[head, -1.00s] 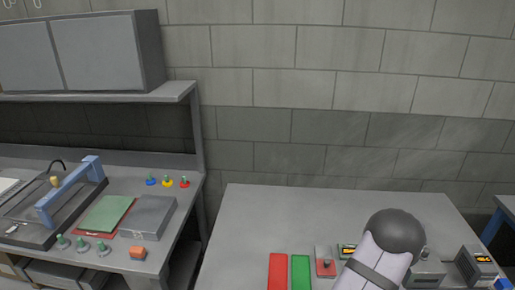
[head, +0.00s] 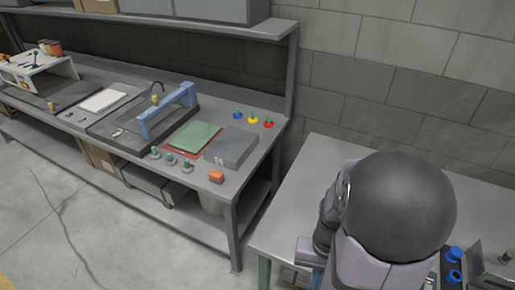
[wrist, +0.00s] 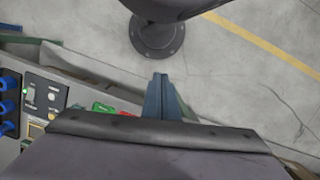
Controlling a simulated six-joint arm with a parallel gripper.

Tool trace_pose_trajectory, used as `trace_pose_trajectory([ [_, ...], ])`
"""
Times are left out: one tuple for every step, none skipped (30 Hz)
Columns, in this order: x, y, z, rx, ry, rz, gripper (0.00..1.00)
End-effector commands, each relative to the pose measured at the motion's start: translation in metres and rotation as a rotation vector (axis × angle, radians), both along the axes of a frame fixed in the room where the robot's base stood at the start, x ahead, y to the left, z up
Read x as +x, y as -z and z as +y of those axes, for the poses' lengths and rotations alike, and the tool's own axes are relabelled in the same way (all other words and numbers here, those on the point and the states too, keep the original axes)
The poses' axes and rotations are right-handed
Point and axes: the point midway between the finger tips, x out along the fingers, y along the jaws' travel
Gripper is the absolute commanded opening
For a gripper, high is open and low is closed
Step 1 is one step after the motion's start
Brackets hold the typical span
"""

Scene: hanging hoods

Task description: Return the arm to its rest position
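My gripper (wrist: 163,98) shows in the wrist view as two blue-grey fingers, close together beyond a dark bar. I see nothing between them. It points down over the area at the table's edge, with the concrete floor beyond. In the head view my arm's dark round joint and pale links fill the lower right, folded over the grey table (head: 325,160). The gripper cannot be made out clearly there.
A workbench (head: 262,172) on the left holds a blue-handled device (head: 165,112), green sheet (head: 194,137), grey case (head: 231,147) and orange block (head: 216,177). Blue knobs (wrist: 8,105) are near the gripper's left. Open floor (head: 90,220) lies in front of the bench.

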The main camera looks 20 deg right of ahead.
Motion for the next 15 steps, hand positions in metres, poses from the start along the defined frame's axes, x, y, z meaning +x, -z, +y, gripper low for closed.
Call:
trace_pose_trajectory([
  [0.011, -0.007, 0.012, -0.018, -0.082, -0.031, 0.00],
  [0.017, -0.011, 0.018, -0.027, -0.124, -0.048, 0.00],
  [0.026, -0.017, 0.026, -0.037, -0.179, -0.075, 0.00],
  [0.032, -0.021, 0.032, -0.045, -0.218, -0.094, 0.00],
  [0.038, -0.025, 0.038, -0.051, -0.257, -0.112, 0.00],
  [0.044, -0.029, 0.047, -0.056, -0.304, -0.133, 0.00],
  [0.048, -0.032, 0.053, -0.060, -0.338, -0.147, 0.00],
  [0.052, -0.035, 0.059, -0.062, -0.368, -0.159, 0.00],
  [0.055, -0.037, 0.067, -0.064, -0.407, -0.173, 0.00],
  [0.057, -0.039, 0.073, -0.064, -0.432, -0.181, 0.00],
  [0.059, -0.040, 0.077, -0.063, -0.455, -0.187, 0.00],
  [0.060, -0.041, 0.083, -0.063, -0.481, -0.192, 0.00],
  [0.061, -0.042, 0.087, -0.061, -0.497, -0.194, 0.00],
  [0.061, -0.042, 0.090, -0.060, -0.512, -0.195, 0.00],
  [0.061, -0.041, 0.093, -0.058, -0.527, -0.195, 0.00],
])
